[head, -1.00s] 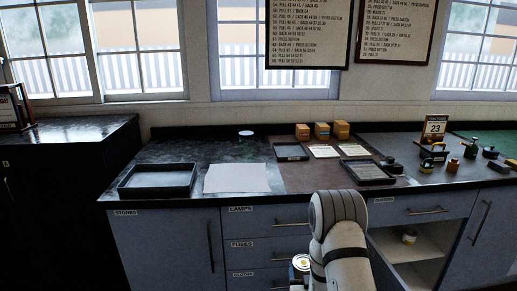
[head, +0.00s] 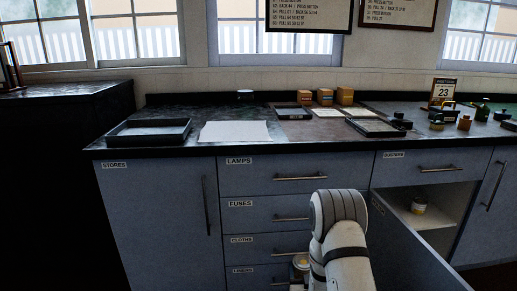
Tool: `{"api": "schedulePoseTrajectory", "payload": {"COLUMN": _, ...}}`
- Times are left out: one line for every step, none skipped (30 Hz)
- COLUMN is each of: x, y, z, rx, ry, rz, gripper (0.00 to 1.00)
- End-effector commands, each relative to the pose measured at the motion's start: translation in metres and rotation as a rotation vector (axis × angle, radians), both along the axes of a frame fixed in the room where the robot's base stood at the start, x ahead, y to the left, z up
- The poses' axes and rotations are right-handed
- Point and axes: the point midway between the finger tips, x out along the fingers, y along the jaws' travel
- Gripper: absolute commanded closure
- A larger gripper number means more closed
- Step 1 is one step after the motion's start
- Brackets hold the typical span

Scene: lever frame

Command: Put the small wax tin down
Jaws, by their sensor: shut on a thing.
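A small tin with a pale lid and yellowish side (head: 300,262), which looks like the small wax tin, shows low in the head view, beside my white arm. My gripper (head: 297,284) is mostly hidden by my arm and the frame's bottom edge; it is shut on this tin. The tin is in front of the drawer fronts, below the counter top. A similar pale tin with a yellow band (head: 418,206) stands on the shelf of the open cupboard (head: 440,222) to the right.
The cupboard door (head: 415,255) stands open towards me, right of my arm. The dark counter (head: 290,145) carries a black tray (head: 148,131), white paper (head: 234,132), a second tray (head: 374,126), small boxes (head: 325,97) and a calendar (head: 444,92). Closed drawers (head: 262,213) line the front.

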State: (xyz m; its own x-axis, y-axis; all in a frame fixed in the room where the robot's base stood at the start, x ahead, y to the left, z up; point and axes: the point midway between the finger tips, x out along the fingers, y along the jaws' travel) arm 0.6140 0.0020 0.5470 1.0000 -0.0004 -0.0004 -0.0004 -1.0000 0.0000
Motion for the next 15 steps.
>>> {"api": "schedulePoseTrajectory", "payload": {"x": 0.000, "y": 0.000, "z": -0.010, "rx": 0.000, "ry": -0.002, "rz": 0.000, "gripper": 0.66}}
{"api": "schedulePoseTrajectory", "payload": {"x": 0.000, "y": 0.000, "z": -0.013, "rx": 0.000, "ry": -0.002, "rz": 0.000, "gripper": 0.66}}
{"api": "schedulePoseTrajectory", "payload": {"x": 0.000, "y": 0.000, "z": -0.016, "rx": 0.000, "ry": -0.002, "rz": 0.000, "gripper": 0.66}}
{"api": "schedulePoseTrajectory", "payload": {"x": 0.000, "y": 0.000, "z": -0.019, "rx": 0.000, "ry": -0.002, "rz": 0.000, "gripper": 0.66}}
{"api": "schedulePoseTrajectory", "payload": {"x": 0.000, "y": 0.000, "z": -0.022, "rx": 0.000, "ry": -0.002, "rz": 0.000, "gripper": 0.66}}
{"api": "schedulePoseTrajectory", "payload": {"x": 0.000, "y": 0.000, "z": -0.026, "rx": 0.000, "ry": -0.002, "rz": 0.000, "gripper": 0.66}}
{"api": "schedulePoseTrajectory", "payload": {"x": 0.000, "y": 0.000, "z": -0.019, "rx": 0.001, "ry": -0.004, "rz": 0.001, "gripper": 0.66}}
{"api": "schedulePoseTrajectory", "payload": {"x": 0.001, "y": 0.000, "z": -0.007, "rx": 0.002, "ry": -0.004, "rz": 0.005, "gripper": 0.66}}
{"api": "schedulePoseTrajectory", "payload": {"x": 0.001, "y": 0.000, "z": 0.000, "rx": 0.003, "ry": -0.004, "rz": 0.009, "gripper": 0.66}}
{"api": "schedulePoseTrajectory", "payload": {"x": 0.001, "y": -0.001, "z": 0.004, "rx": 0.004, "ry": -0.004, "rz": 0.012, "gripper": 0.66}}
{"api": "schedulePoseTrajectory", "payload": {"x": 0.001, "y": -0.001, "z": 0.009, "rx": 0.005, "ry": -0.004, "rz": 0.014, "gripper": 0.66}}
{"api": "schedulePoseTrajectory", "payload": {"x": 0.001, "y": -0.001, "z": 0.016, "rx": 0.007, "ry": -0.004, "rz": 0.019, "gripper": 0.66}}
{"api": "schedulePoseTrajectory", "payload": {"x": 0.001, "y": -0.001, "z": 0.020, "rx": 0.008, "ry": -0.004, "rz": 0.023, "gripper": 0.66}}
{"api": "schedulePoseTrajectory", "payload": {"x": 0.001, "y": 0.000, "z": 0.025, "rx": 0.009, "ry": -0.004, "rz": 0.027, "gripper": 0.66}}
{"api": "schedulePoseTrajectory", "payload": {"x": 0.001, "y": 0.000, "z": 0.031, "rx": 0.010, "ry": -0.004, "rz": 0.031, "gripper": 0.66}}
